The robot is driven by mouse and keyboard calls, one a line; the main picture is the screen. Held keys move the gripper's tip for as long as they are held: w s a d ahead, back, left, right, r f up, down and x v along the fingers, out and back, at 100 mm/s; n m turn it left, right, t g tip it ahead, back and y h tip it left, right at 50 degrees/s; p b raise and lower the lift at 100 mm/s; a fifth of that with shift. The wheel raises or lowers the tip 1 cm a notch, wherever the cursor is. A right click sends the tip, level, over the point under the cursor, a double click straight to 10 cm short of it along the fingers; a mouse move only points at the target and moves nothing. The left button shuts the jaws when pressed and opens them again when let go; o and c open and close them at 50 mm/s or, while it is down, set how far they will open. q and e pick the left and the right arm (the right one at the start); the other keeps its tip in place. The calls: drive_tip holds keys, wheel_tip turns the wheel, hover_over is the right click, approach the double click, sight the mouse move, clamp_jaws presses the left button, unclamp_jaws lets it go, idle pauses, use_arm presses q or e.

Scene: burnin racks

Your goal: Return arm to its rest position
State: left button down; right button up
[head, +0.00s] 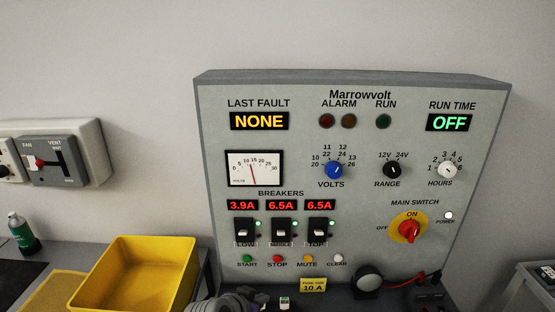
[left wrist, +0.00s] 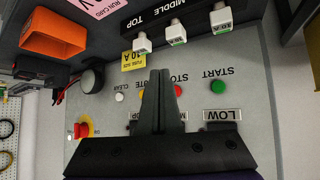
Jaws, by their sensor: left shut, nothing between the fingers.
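My left gripper (left wrist: 160,80) is shut and empty in the left wrist view, its fingers together in front of the Marrowvolt panel, which appears upside down there. Dark parts of my left arm show at the bottom of the head view, below the panel's button row. The panel (head: 365,215) is grey, with lit displays, knobs, three breakers and a red main switch (head: 409,230) on a yellow plate. From the wrist, the fingers cover part of the button row, between the clear button (left wrist: 120,97) and the red stop button (left wrist: 178,91). Whether they touch the panel I cannot tell. My right gripper is out of view.
A yellow bin (head: 136,275) stands left of the panel, with a green bottle (head: 23,233) farther left. A yellow fuse card (head: 313,285) and a round black part (head: 368,279) sit below the panel. An orange box (left wrist: 53,33) and white plugs (left wrist: 177,33) show in the wrist view.

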use_arm(q)
drive_tip(key=s+a+f+n+g+y, duration=0.1)
drive_tip(key=s+a+f+n+y, duration=0.1)
drive_tip(key=s+a, duration=0.4)
drive_tip(key=s+a+f+n+g+y, duration=0.2)
drive_tip(key=s+a, duration=0.5)
drive_tip(key=s, duration=0.9)
drive_tip(key=shift+a+f+n+y, duration=0.3)
drive_tip(key=shift+f+n, duration=0.2)
drive_tip(key=shift+f, duration=0.45)
